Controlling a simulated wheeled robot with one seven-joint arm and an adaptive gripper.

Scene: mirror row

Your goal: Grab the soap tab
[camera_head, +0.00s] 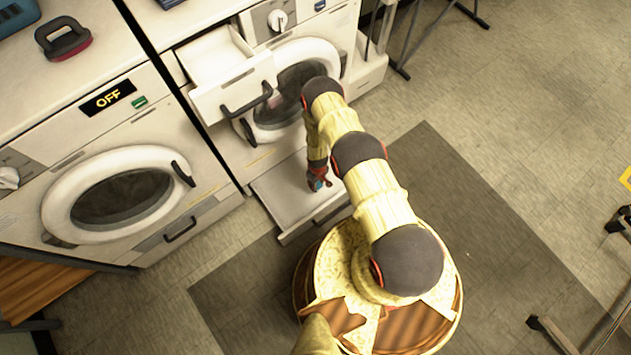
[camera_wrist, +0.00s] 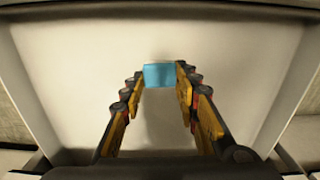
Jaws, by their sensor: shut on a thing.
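The soap tab (camera_wrist: 159,75) is a small blue block between the fingertips in the wrist view. My gripper (camera_wrist: 160,78) is shut on it, with a finger against each side. Below it is the pale floor of an open lower drawer (camera_wrist: 75,95). In the head view my gripper (camera_head: 319,183) is over this open lower drawer (camera_head: 284,205) of the right washing machine. The soap tab is too small to make out clearly in the head view.
An upper drawer (camera_head: 212,62) of the right machine is pulled open above, near my arm. The left machine (camera_head: 120,195) has a closed door and an OFF display (camera_head: 108,97). A dark-handled brush (camera_head: 63,38) lies on top. Floor on the right is mostly clear.

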